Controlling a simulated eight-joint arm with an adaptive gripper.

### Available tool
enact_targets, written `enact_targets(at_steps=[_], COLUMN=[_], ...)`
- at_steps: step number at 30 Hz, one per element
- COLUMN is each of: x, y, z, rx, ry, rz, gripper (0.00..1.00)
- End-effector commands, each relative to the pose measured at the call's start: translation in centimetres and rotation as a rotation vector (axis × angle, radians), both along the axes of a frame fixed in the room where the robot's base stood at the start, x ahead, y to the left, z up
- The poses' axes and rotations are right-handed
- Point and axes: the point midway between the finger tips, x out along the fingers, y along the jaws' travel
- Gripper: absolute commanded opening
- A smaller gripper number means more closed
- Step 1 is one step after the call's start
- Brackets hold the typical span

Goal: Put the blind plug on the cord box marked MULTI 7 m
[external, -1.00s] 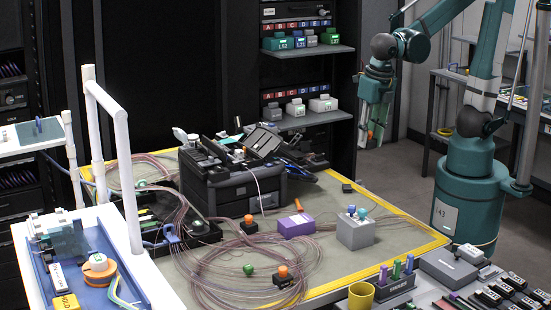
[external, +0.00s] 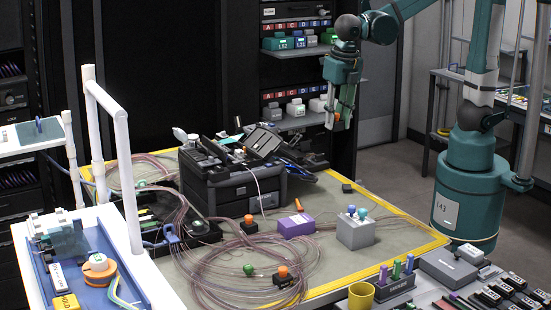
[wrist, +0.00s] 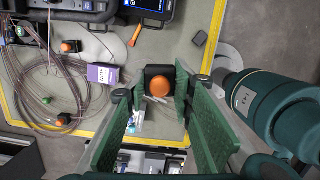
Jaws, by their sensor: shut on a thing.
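My gripper (external: 340,112) is raised in the air in front of the shelf rack, fingers pointing down. In the wrist view its green fingers (wrist: 155,95) are shut on a small black piece with a round orange knob (wrist: 159,86), which I take for the blind plug. Its orange also shows low at the fingertips in the external view (external: 337,117). Several labelled boxes stand on the shelves, among them a green one (external: 279,43) and a white one (external: 296,109). I cannot read MULTI 7 m on any box, so I cannot tell which is the cord box.
The black splicer (external: 235,175) stands on the yellow-edged table with coiled fibre (external: 215,285) in front. A purple box (external: 296,226) and a grey box with blue knobs (external: 356,233) stand to its right. Other knobbed plugs, orange (external: 283,272) and green (external: 248,270), lie among the fibre.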

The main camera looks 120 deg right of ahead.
Motion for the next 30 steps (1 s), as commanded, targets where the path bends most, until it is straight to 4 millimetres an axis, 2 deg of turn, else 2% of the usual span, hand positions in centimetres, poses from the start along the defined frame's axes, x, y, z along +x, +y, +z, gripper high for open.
enact_targets(at_steps=[3,15,30], x=[1.7,6.3,10.2], y=[-2.4,-10.7,-22.8], z=[0.7,1.7,1.8], rx=[0.001,0.002,0.002], ry=[0.001,0.000,-0.001], rz=[-0.010,-0.030,-0.057], gripper=[0.11,0.11,0.11])
